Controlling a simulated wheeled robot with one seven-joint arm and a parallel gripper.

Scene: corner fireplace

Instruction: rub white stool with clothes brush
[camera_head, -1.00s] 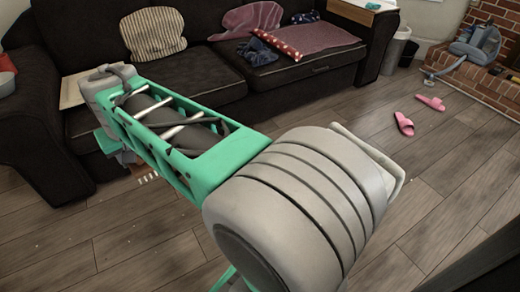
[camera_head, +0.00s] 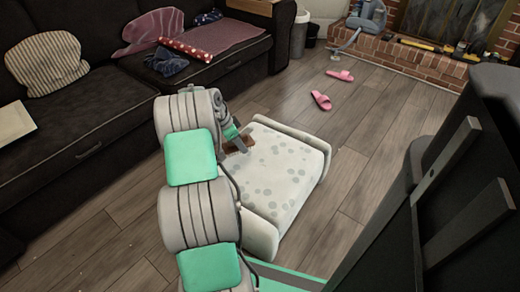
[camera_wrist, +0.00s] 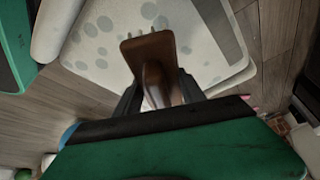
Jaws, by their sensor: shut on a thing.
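The white stool (camera_head: 275,180) stands on the floor in the middle of the head view, its pale top marked with grey spots. The spotted top also shows in the wrist view (camera_wrist: 205,35). The brown clothes brush (camera_wrist: 150,48) is between my gripper's fingers (camera_wrist: 157,92). In the head view, my gripper (camera_head: 233,136) and the brush (camera_head: 245,142) are over the stool's far left edge, partly hidden by my arm. My gripper is shut on the brush. I cannot tell whether the brush touches the stool.
A dark sofa (camera_head: 100,105) with a striped cushion (camera_head: 45,58) and cloths lies left and behind. Pink slippers (camera_head: 321,100) lie on the wooden floor beyond the stool. A brick hearth (camera_head: 405,55) is at the back right. Floor right of the stool is clear.

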